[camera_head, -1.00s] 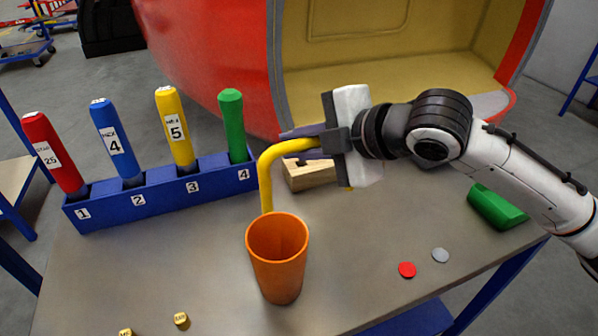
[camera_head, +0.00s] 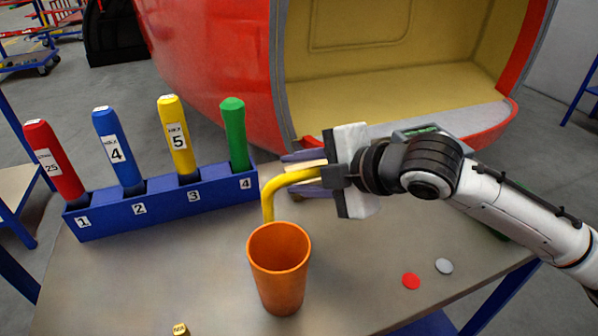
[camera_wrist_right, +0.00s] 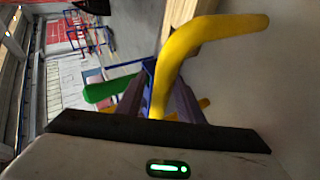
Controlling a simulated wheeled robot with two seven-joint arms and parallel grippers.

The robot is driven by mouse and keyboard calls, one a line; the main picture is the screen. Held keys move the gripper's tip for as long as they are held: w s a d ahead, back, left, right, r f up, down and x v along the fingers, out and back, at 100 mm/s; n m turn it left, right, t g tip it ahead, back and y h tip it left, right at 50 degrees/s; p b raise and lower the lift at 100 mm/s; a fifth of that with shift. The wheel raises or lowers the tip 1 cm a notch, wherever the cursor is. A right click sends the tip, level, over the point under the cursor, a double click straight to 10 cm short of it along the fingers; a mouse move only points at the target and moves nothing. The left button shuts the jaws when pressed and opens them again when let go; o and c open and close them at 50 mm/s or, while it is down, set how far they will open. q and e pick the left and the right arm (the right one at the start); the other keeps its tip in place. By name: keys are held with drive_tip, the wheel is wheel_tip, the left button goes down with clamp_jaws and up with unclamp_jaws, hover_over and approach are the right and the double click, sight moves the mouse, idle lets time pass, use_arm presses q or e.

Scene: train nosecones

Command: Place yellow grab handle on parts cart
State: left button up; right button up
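The yellow grab handle (camera_head: 290,180) is a bent tube held by my right gripper (camera_head: 305,172) above the grey-topped table (camera_head: 150,285). One leg reaches left from the gripper, and the other bends down behind the orange cup's rim. In the right wrist view the handle (camera_wrist_right: 185,45) rises from between the purple fingers (camera_wrist_right: 163,103), which are shut on it. The handle's lower end is hidden by the cup in the head view. I cannot tell whether this table is the parts cart. My left gripper is not in view.
An orange cup (camera_head: 280,275) stands just in front of the handle. A blue numbered rack (camera_head: 160,205) holds red, blue, yellow and green pieces at the left. A red disc (camera_head: 411,281) and a grey disc (camera_head: 444,266) lie at the right. A red nosecone (camera_head: 215,60) stands behind.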

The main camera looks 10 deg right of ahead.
drive_tip(key=v, duration=1.2)
drive_tip(key=shift+p, duration=0.35)
drive_tip(key=shift+s, duration=0.1)
